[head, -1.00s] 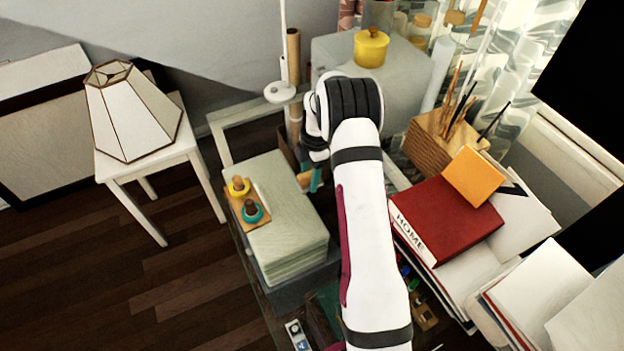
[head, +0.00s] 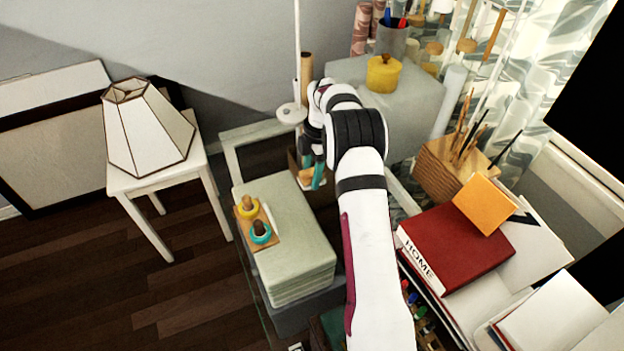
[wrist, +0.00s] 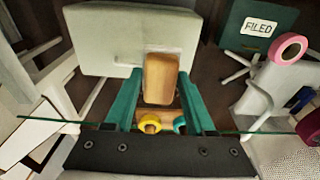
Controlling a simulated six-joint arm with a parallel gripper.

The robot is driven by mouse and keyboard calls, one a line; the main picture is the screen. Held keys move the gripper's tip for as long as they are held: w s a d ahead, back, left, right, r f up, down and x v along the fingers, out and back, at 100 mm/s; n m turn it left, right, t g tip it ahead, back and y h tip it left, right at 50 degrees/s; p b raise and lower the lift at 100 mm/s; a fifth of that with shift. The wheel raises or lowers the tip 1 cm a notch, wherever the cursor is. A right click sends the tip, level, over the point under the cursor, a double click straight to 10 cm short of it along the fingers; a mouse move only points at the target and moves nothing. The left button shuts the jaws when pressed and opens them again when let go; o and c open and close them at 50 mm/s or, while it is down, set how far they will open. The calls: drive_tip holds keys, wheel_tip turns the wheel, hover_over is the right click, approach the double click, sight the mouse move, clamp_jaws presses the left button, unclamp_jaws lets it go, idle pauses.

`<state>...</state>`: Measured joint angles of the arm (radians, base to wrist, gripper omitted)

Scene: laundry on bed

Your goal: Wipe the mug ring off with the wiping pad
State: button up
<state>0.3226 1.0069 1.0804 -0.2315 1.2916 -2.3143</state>
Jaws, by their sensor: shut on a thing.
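My gripper (head: 317,178) hangs beside the right edge of the pale green stack (head: 290,235) in the head view. In the wrist view, its teal fingers (wrist: 160,95) are shut on a tan block (wrist: 160,78), which seems to be the wiping pad. The tan block also shows beside the fingers in the head view (head: 305,177). A pale patch shows just past the block in the wrist view; I cannot tell whether it belongs to it. I cannot make out a mug ring in either view.
A wooden board with yellow (head: 247,205) and teal (head: 261,232) rings lies on the stack. A grey box with a yellow pot (head: 384,73) stands behind my arm. A red book (head: 455,247) and a wooden brush holder (head: 448,170) are to the right. A lamp shade (head: 147,128) stands left.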

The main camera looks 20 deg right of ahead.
drive_tip(key=shift+r, duration=1.4)
